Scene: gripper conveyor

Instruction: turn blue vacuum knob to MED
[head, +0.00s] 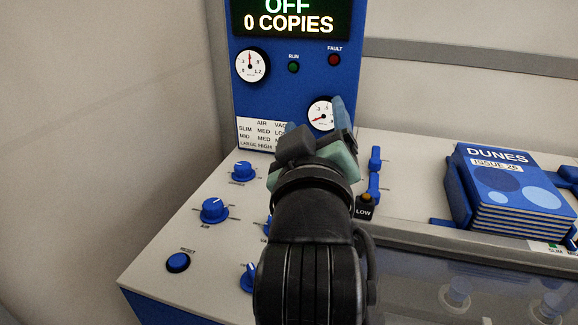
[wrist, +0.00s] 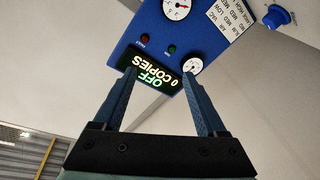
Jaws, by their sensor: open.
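Several blue knobs stand on the pale console top in the head view. The knob labelled AIR (head: 214,210) is in full view, and another knob (head: 243,170) is behind it. A knob edge (head: 267,225) shows to its right, mostly hidden by my arm; its label is cut off, so I cannot tell if it is the vacuum knob. A further knob (head: 249,277) is partly hidden nearer the front. My gripper (head: 315,118) is open and empty, raised before the blue panel. In the wrist view its fingers (wrist: 159,72) are apart, and one blue knob (wrist: 277,16) shows at the upper right.
The blue panel carries a display (head: 290,20) reading OFF, 0 COPIES, two gauges and a settings chart (head: 262,136), partly covered. A blue reset button (head: 178,262) is at the front left. A stack of DUNES magazines (head: 508,185) stands at the right.

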